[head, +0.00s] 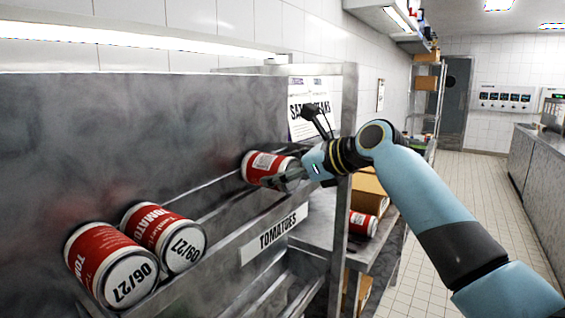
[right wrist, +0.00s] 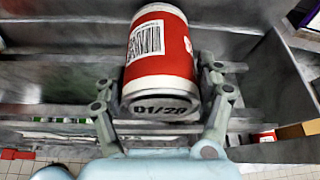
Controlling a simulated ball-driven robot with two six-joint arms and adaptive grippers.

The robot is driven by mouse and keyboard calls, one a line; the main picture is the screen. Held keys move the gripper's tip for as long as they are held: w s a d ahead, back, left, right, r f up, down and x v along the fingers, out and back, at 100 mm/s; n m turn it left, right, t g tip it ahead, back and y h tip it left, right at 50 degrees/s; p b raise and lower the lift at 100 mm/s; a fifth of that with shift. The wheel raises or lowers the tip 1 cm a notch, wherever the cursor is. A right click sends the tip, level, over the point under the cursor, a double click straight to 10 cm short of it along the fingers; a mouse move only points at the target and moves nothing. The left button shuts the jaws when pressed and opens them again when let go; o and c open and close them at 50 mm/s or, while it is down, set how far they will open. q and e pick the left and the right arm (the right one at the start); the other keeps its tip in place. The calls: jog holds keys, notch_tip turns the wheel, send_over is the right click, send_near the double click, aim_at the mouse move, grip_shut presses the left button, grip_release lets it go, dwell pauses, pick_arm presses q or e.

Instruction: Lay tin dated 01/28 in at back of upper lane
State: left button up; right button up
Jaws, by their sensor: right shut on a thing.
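A red and white tin is in my right gripper (head: 291,173) at the right end of the upper lane (head: 215,207). In the right wrist view this tin (right wrist: 160,50) reads 01/28 on its end, with a finger of the gripper (right wrist: 163,115) on each side of it. It lies on its side over the lane rails; I cannot tell whether it touches them. My left gripper is not in view.
A TOMATOES label (head: 275,238) is on the lane's front edge. A steel post (head: 341,235) stands right of the lane. Beyond it, another red tin (head: 362,223) and cardboard boxes (head: 369,188) sit on a shelf. The lane between the 09/27 tin and the held tin is clear.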

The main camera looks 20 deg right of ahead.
jog(key=o, duration=1.6)
jog(key=shift+f, duration=0.1)
jog(key=shift+o, duration=0.6)
jog(key=shift+s+f, duration=0.1)
